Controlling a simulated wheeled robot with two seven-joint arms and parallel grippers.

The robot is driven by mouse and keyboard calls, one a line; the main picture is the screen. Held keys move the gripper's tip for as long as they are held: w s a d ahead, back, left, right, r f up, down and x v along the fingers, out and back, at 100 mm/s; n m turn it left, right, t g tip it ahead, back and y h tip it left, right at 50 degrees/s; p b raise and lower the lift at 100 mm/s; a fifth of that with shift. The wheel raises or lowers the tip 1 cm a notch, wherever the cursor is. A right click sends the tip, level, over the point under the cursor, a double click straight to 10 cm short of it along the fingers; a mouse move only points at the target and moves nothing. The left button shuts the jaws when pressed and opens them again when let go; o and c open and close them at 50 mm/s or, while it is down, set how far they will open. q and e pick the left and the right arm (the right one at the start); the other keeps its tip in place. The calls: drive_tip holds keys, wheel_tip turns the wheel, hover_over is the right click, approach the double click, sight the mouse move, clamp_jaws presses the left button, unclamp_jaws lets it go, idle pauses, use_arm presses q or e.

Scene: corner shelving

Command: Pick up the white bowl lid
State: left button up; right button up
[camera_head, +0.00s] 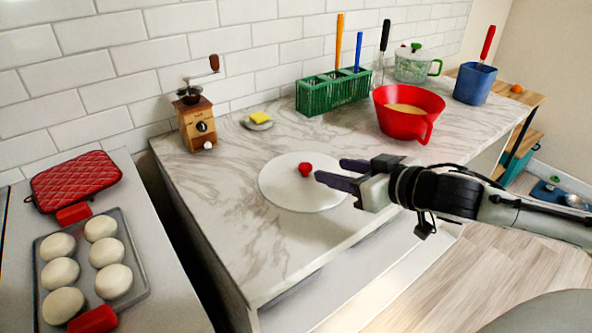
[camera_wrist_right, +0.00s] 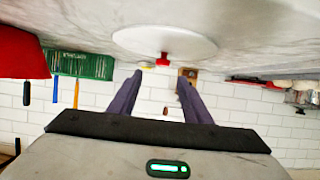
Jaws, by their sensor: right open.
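The white bowl lid (camera_head: 285,190) is a flat round disc with a red knob (camera_head: 305,169) on top. It lies on the marble counter. In the right wrist view the lid (camera_wrist_right: 195,42) appears upside down at the top, its red knob (camera_wrist_right: 163,59) pointing between my fingers. My right gripper (camera_head: 330,172) comes in from the right, its fingers apart just to the right of the knob. It is open and empty. In the wrist view the right gripper (camera_wrist_right: 158,85) shows both dark fingers spread, with the knob beyond their tips. My left gripper is not in view.
A red bowl (camera_head: 408,112), a green utensil rack (camera_head: 333,92), a wooden coffee grinder (camera_head: 196,122) and a sponge on a dish (camera_head: 258,120) stand behind the lid. A tray of buns (camera_head: 130,262) is at left. The counter's front left is clear.

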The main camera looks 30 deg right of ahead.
sight(307, 167)
drive_tip(key=shift+w+f+b, duration=0.3)
drive_tip(key=shift+w+b, duration=0.2)
drive_tip(key=shift+b, duration=0.1)
drive_tip(key=shift+w, duration=0.3)
drive_tip(key=shift+w+f, duration=0.2)
drive_tip(key=shift+w, duration=0.1)
drive_tip(key=shift+w+a+f, duration=0.1)
drive_tip(key=shift+w+f, duration=0.05)
drive_tip(key=shift+w, duration=0.25)
drive_tip(key=shift+w+a+f, duration=0.1)
drive_tip(key=shift+w+f, duration=0.1)
drive_tip(key=shift+w, duration=0.4)
drive_tip(key=x, duration=0.3)
drive_tip(key=shift+w+a+f, duration=0.1)
drive_tip(key=shift+w+a, duration=0.05)
drive_tip(key=shift+a, duration=0.1)
drive_tip(key=shift+w+f, duration=0.25)
drive_tip(key=shift+w, duration=0.15)
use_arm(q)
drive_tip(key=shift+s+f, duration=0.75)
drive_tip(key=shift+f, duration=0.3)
use_arm(e)
drive_tip(key=shift+a, duration=0.1)
